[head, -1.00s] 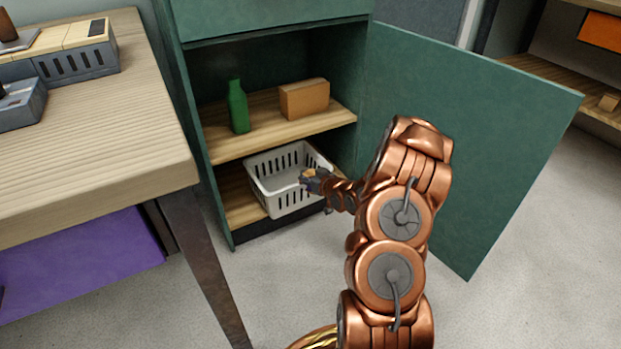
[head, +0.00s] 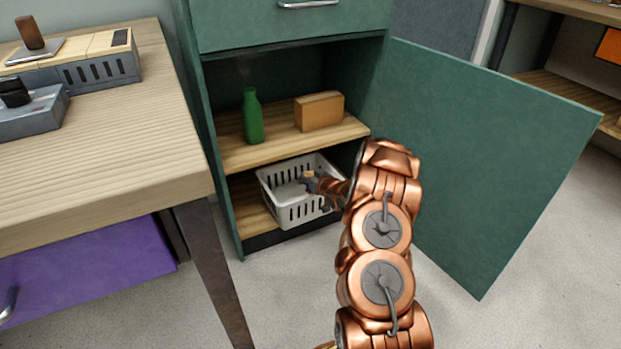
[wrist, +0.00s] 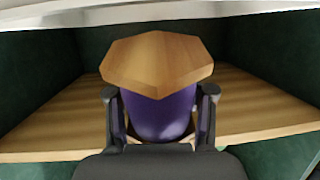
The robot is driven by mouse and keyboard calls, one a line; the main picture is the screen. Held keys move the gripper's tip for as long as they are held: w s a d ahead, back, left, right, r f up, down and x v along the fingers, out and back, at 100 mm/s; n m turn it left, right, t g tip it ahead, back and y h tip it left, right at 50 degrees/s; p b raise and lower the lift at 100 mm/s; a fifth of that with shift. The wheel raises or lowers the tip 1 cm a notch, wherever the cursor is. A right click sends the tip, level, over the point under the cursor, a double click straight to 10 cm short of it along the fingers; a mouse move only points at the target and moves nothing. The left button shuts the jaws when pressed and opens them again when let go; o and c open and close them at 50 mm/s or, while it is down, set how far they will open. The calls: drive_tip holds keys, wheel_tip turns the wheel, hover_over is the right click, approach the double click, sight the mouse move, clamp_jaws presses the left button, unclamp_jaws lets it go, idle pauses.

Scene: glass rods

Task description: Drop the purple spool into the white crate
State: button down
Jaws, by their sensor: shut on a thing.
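The purple spool (wrist: 160,117) has a purple body and a wide wooden end. My gripper (wrist: 160,95) is shut on it, with one finger on each side of the body. In the head view the spool's wooden end (head: 309,175) shows small at my gripper (head: 313,186), in front of the white crate's opening. The white crate (head: 292,214) is slotted and stands on the lower shelf of the open green cabinet. My gripper and wrist cover part of the crate's right side and inside. The exact height of the spool over the crate is hard to tell.
A wooden shelf (head: 236,154) lies above the crate, with a green bottle (head: 252,118) and a brown box (head: 319,112) on it. The open cabinet door (head: 480,170) stands to the right of my arm. A wooden table (head: 90,170) is at the left.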

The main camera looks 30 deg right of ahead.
drive_tip(key=w+p, duration=0.2)
drive_tip(key=w, duration=0.4)
drive_tip(key=shift+d, duration=0.2)
drive_tip(key=shift+c, duration=1.7)
unclamp_jaws()
drive_tip(key=shift+p+v, duration=1.05)
drive_tip(key=shift+v, duration=0.5)
drive_tip(key=shift+a, duration=0.1)
